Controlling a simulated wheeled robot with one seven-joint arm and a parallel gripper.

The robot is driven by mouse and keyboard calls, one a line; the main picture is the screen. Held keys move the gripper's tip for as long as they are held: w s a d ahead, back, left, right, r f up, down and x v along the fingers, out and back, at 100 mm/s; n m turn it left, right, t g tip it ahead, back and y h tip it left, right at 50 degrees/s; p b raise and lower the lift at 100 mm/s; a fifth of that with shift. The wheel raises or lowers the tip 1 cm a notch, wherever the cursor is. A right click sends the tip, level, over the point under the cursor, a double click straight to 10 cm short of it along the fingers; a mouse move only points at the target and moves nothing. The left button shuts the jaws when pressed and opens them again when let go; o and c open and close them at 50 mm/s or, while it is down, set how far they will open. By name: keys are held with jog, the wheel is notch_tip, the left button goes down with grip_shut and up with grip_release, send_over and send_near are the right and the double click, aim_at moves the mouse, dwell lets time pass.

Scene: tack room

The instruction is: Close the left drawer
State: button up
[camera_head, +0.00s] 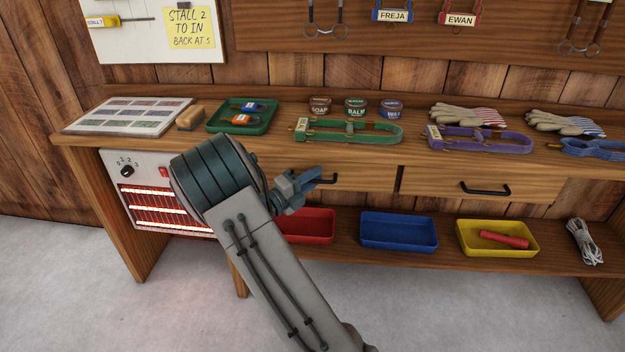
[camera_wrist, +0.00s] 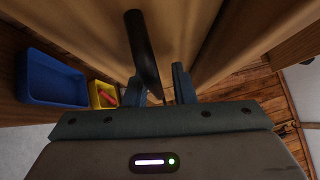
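The left drawer (camera_head: 365,178) is in the wooden bench, under the top, partly hidden behind my arm. A dark gap runs along its right edge; how far it stands out is hard to tell. Its black bar handle (camera_head: 328,181) shows just right of my gripper (camera_head: 302,181). In the wrist view the handle (camera_wrist: 143,50) runs towards my gripper (camera_wrist: 160,86), its near end between the two spread fingers. The fingers are apart and not clamped on it. Whether they touch the handle is unclear.
The right drawer (camera_head: 450,184) sits alongside. Red (camera_head: 310,226), blue (camera_head: 398,231) and yellow (camera_head: 470,241) trays stand on the lower shelf. A glowing heater (camera_head: 150,205) is at the left under the bench. Halters, tins and gloves lie on the bench top (camera_head: 285,118).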

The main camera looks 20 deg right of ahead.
jog(key=shift+f, duration=0.25)
jog(key=shift+a, duration=0.3)
jog(key=p+v, duration=0.4)
jog(key=v, duration=0.9)
jog(key=shift+s+r, duration=0.15)
jog(key=shift+r, duration=0.05)
jog(key=shift+a, duration=0.1)
